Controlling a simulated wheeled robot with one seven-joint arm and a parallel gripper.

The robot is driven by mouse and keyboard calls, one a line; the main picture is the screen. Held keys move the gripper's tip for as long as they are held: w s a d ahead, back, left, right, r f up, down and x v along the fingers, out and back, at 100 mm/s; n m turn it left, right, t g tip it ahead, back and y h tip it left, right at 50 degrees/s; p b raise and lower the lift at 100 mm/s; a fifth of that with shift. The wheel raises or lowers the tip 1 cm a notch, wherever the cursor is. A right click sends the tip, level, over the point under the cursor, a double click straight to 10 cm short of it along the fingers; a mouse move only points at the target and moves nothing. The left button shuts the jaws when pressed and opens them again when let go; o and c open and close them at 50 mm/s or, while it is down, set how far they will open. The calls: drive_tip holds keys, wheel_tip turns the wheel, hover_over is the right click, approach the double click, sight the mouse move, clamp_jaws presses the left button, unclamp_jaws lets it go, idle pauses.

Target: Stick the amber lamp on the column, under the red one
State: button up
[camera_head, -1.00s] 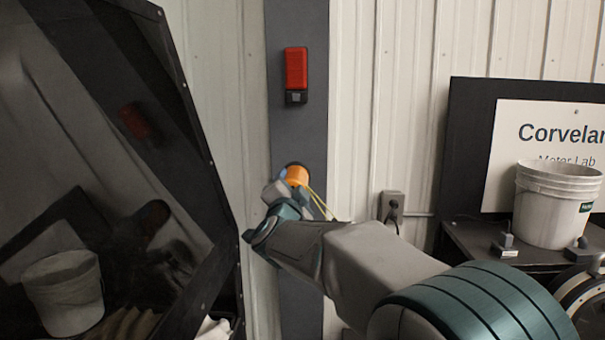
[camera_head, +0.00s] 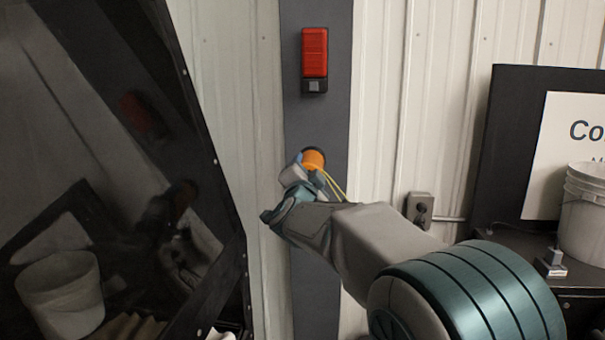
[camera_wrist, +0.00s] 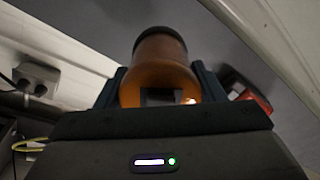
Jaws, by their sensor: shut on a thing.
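The amber lamp (camera_head: 313,159) is an orange cylinder with a dark base. My gripper (camera_head: 302,172) is shut on it, in front of the grey column (camera_head: 315,120). In the wrist view, the lamp (camera_wrist: 160,80) sits between the two fingers, its dark base pointing away from the gripper towards the column's grey face. Whether the base touches the column I cannot tell. The red lamp (camera_head: 314,52) is upright on the column, above the amber lamp with bare column between; it also shows in the wrist view (camera_wrist: 248,90), right of the gripper.
A dark glossy panel (camera_head: 110,140) with reflections stands at the left, close to my gripper. A grey outlet box (camera_head: 420,208) is on the ribbed wall at the right. Further right are a white bucket (camera_head: 584,215) and a sign (camera_head: 570,150). Thin yellow cords trail near my gripper.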

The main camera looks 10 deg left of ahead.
drive_tip(key=w, duration=0.2)
drive_tip(key=w+p, duration=0.1)
drive_tip(key=shift+d+r, duration=0.3)
drive_tip(key=shift+w+r+p, duration=0.15)
drive_tip(key=shift+w+p, duration=0.65)
drive_tip(key=shift+w, duration=0.95)
drive_tip(key=shift+w, duration=0.25)
drive_tip(key=o, duration=1)
drive_tip(key=shift+o, duration=0.2)
drive_tip(key=shift+s, duration=0.25)
drive_tip(key=s+f+b, duration=0.2)
drive_tip(key=s+b, duration=0.4)
drive_tip(key=s, duration=1.4)
drive_tip(key=shift+a+f, duration=0.4)
